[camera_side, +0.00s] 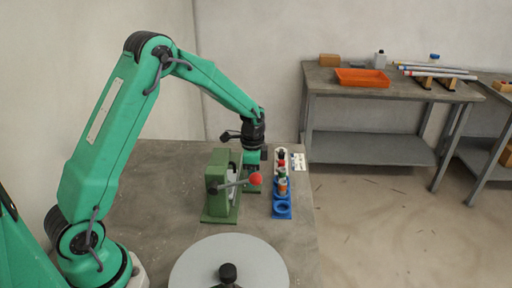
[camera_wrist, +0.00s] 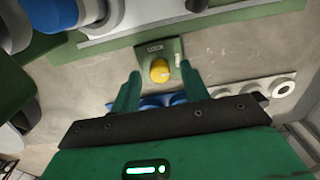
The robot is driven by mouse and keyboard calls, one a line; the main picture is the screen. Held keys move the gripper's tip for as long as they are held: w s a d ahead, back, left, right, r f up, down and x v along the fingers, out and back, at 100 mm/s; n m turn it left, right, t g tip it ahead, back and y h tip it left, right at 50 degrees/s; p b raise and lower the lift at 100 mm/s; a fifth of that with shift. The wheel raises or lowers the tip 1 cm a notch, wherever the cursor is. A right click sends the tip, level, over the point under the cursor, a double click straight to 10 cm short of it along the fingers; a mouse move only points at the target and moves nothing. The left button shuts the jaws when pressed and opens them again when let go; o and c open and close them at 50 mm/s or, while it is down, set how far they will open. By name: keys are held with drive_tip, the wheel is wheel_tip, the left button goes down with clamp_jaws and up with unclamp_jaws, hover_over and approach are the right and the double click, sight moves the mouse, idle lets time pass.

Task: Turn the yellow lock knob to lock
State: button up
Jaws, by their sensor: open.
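The yellow lock knob (camera_wrist: 160,70) sits on a small green plate (camera_wrist: 176,49) marked LOCK, seen in the wrist view. The word is above the knob in the picture. A small pale mark shows on the knob, but its exact direction is hard to tell. My gripper (camera_wrist: 160,73) is open, with one green finger on each side of the knob and a gap to both. Whether the fingertips are down at knob height is unclear. In the side view my gripper (camera_side: 253,178) points down behind the green frame jig (camera_side: 219,185), and the knob is hidden there.
A lever with a red ball (camera_side: 257,179) sticks out from the jig. A blue rack (camera_side: 283,212) with small bottles stands just right of my gripper. A round grey disc (camera_side: 228,262) lies at the front. An orange tray (camera_side: 362,78) is on the far bench.

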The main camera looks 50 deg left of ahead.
drive_tip(key=shift+f, duration=0.45)
clamp_jaws()
drive_tip(key=shift+n, duration=1.5)
unclamp_jaws()
